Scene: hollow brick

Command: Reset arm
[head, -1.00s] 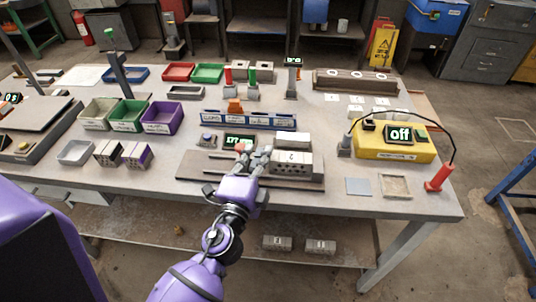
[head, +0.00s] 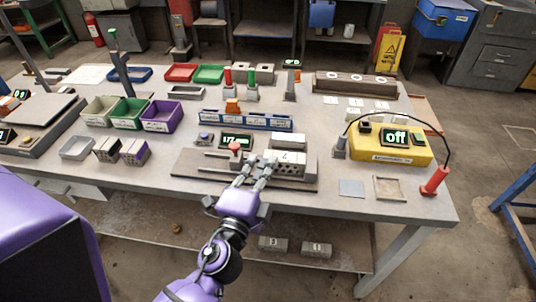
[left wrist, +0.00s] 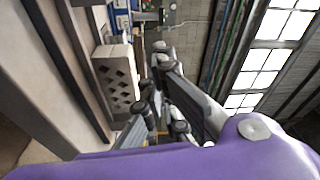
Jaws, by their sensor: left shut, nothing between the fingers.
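My left gripper (head: 262,172) is shut and empty in the head view, at the front of the grey fixture plate (head: 205,172) on the workbench. Its fingertips are just left of a hollow grey brick (head: 290,168) with holes in its side. In the left wrist view the gripper (left wrist: 165,85) fills the middle, and the holed brick (left wrist: 115,82) stands to its left, apart from the fingers. A red-topped knob or lever (head: 235,147) stands on the fixture just left of the gripper. My right gripper is not in view.
Behind the fixture are a display (head: 236,140) and a blue rack (head: 247,121). A purple bin (head: 162,116) and a green bin (head: 128,113) stand left. A yellow tester (head: 390,145) marked "off" with a cabled red probe (head: 434,181) stands right. The bench's front strip is mostly clear.

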